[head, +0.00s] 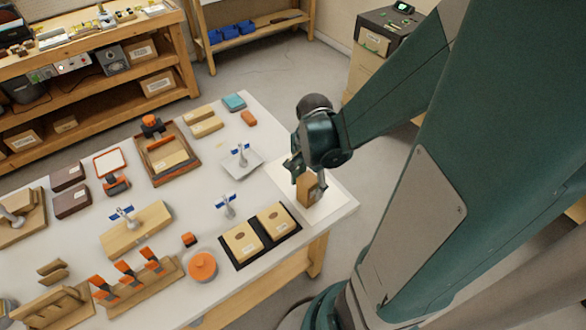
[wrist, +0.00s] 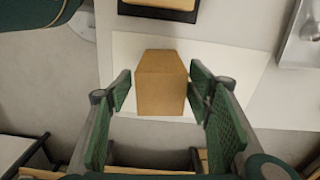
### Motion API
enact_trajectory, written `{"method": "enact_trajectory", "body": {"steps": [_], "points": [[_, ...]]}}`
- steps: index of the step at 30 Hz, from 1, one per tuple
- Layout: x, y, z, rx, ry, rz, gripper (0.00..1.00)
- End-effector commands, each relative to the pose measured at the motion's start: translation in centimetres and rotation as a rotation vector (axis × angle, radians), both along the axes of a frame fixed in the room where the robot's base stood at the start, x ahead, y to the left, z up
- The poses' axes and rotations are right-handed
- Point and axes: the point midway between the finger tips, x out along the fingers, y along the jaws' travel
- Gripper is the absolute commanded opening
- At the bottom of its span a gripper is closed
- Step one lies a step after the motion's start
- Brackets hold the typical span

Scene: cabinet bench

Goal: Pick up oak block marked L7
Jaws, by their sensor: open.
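A brown wooden block (head: 309,190) stands upright on a white sheet (head: 331,202) at the right end of the bench. No L7 mark is legible on it. My gripper (head: 306,177) is above and around the block, fingers pointing down. In the wrist view the block (wrist: 161,92) sits between the two open green finger pads, with a narrow gap on each side. Two paler wooden blocks (head: 243,242) with dark oval marks lie in a black tray (head: 262,252) left of the sheet; their marks are too small to read.
Close by on the bench are a grey plate with a small upright fitting (head: 240,158), an orange round piece (head: 203,266) and a wooden tray (head: 181,178). Dark blocks (head: 73,201) lie farther left. The white sheet around the standing block is otherwise clear.

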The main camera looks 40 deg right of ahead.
Motion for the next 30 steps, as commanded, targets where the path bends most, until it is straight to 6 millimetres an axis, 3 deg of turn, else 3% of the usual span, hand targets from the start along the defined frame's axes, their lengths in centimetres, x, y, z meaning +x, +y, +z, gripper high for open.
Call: {"method": "enact_trajectory", "body": {"steps": [11,24,30], "points": [[0.0,0.0,-0.4,0.000,0.000,0.000,0.51],[0.1,0.2,-4.3,0.000,0.000,0.000,0.51],[0.1,0.3,-5.2,0.000,0.000,0.000,0.51]]}}
